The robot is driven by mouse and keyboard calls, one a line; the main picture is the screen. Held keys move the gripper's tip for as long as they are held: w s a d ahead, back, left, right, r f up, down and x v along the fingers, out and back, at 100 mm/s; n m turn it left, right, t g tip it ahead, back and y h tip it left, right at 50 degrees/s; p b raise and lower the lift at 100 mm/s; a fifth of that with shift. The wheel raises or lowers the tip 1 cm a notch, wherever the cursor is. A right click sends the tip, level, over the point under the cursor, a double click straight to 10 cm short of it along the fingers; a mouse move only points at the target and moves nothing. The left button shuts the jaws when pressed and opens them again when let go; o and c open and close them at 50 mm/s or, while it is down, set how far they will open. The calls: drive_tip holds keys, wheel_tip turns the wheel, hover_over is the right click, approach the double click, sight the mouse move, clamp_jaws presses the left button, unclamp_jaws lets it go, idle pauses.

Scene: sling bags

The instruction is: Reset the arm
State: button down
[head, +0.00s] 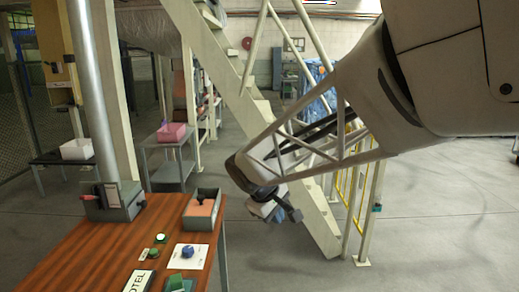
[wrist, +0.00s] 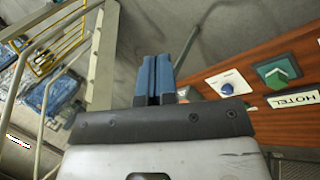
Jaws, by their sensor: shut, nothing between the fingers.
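My gripper (head: 294,215) hangs in the air to the right of the wooden table, clear of everything on it. In the wrist view its two blue fingers (wrist: 155,75) are together with nothing between them. The arm comes in from the upper right in the head view.
The wooden table (head: 110,245) holds a grey bin (head: 203,210), a white card with a blue knob (head: 187,252), a green block (head: 180,284), a HOTEL sign (head: 138,281) and a grey box (head: 112,203). A cream staircase (head: 240,100) stands behind my gripper.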

drive_tip(key=s+d+m+y, duration=0.1)
drive_tip(key=s+d+m, duration=0.3)
drive_tip(key=s, duration=0.9)
drive_tip(key=s+d+m+y, duration=0.2)
drive_tip(key=s+d+m, duration=0.3)
drive_tip(key=s+d, duration=0.5)
drive_tip(key=shift+s+d+f+m+g+y, duration=0.3)
drive_tip(key=shift+s+g, duration=0.1)
drive_tip(key=shift+s, duration=1.35)
